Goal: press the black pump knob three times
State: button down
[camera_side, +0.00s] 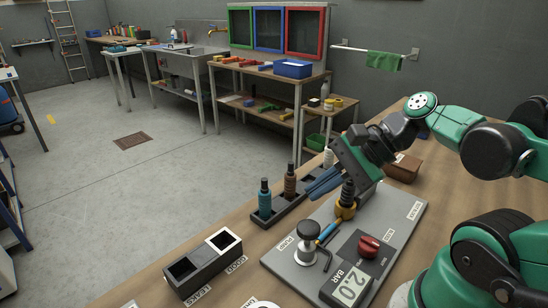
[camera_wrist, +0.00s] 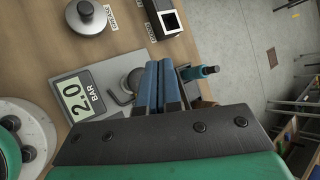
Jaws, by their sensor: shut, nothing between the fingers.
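The pump knob (camera_side: 308,229) stands on a round silver base beside the PUMP label on the grey panel (camera_side: 405,222). In the wrist view the round pump part (camera_wrist: 132,80) is partly hidden behind my fingers. My gripper (camera_side: 311,191) has its blue fingers closed together and empty. In the side view the fingertips are above the knob, apart from it. In the wrist view the closed fingers (camera_wrist: 163,64) point past the panel's edge.
A black two-compartment box (camera_side: 203,266) stands left. Bare table lies between box and panel.

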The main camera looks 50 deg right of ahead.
aim_at(314, 225)
jog(key=r, duration=0.4)
jog(key=shift+w+d, duration=0.2)
jog(key=shift+w, duration=0.2)
notch_tip(314, 225, down, 8)
jog(key=shift+r, duration=0.1)
jog(key=shift+f, duration=0.5)
jog(key=shift+f, duration=0.15)
dwell(1.9)
jog(key=shift+f, duration=0.3)
